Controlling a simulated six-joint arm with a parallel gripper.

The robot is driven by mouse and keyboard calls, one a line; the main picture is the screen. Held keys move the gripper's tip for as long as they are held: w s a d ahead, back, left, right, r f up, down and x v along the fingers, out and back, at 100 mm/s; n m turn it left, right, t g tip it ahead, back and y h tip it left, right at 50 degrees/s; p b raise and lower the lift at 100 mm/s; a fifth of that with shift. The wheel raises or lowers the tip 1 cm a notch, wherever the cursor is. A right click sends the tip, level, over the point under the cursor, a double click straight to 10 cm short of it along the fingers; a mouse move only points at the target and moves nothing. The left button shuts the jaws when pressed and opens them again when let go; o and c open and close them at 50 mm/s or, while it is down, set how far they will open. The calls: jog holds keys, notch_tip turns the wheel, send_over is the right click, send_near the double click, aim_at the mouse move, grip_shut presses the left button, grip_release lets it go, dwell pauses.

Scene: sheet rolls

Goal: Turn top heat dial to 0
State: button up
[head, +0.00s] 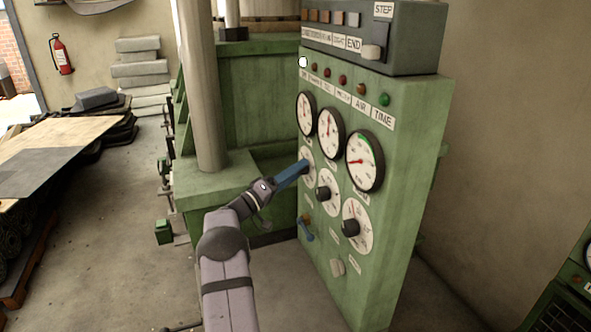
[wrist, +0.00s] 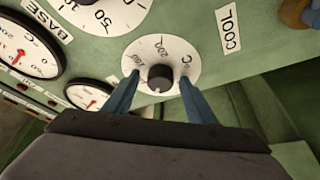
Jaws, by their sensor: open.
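My gripper (head: 304,166) reaches the leftmost of the dials on the green control panel (head: 395,195) in the head view, and largely covers that dial. In the wrist view the open fingers of my gripper (wrist: 160,80) stand on either side of a black knob (wrist: 160,79), with small gaps visible. The knob sits at the centre of a white dial face (wrist: 148,50) marked with 200 and °C. The knob's exact pointer setting is too small to read. No label naming this dial as top heat is readable.
Two other knob dials, a middle one (head: 328,191) and a lower right one (head: 357,226), sit close by. Round gauges (head: 365,160) are above them. A small blue-handled switch (head: 305,229) and a pale knob (head: 337,267) are below. A COOL label (wrist: 229,30) shows beside the dial.

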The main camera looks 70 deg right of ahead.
jog(key=c, duration=1)
jog(key=shift+c, duration=0.2)
jog(key=shift+f+n+b, duration=0.1)
jog(key=shift+n+b, duration=0.4)
jog(key=shift+b, duration=0.2)
jog(key=n+y+p, duration=0.1)
jog(key=n, duration=0.3)
jog(key=r+n+t+y+p, duration=0.1)
jog(key=n+y+p, duration=0.1)
jog(key=n, duration=0.3)
jog(key=n+t+y+p, duration=0.1)
jog(key=n+y, duration=0.1)
jog(key=n, duration=0.3)
jog(key=shift+r+p, duration=0.15)
jog(key=shift+p, duration=0.25)
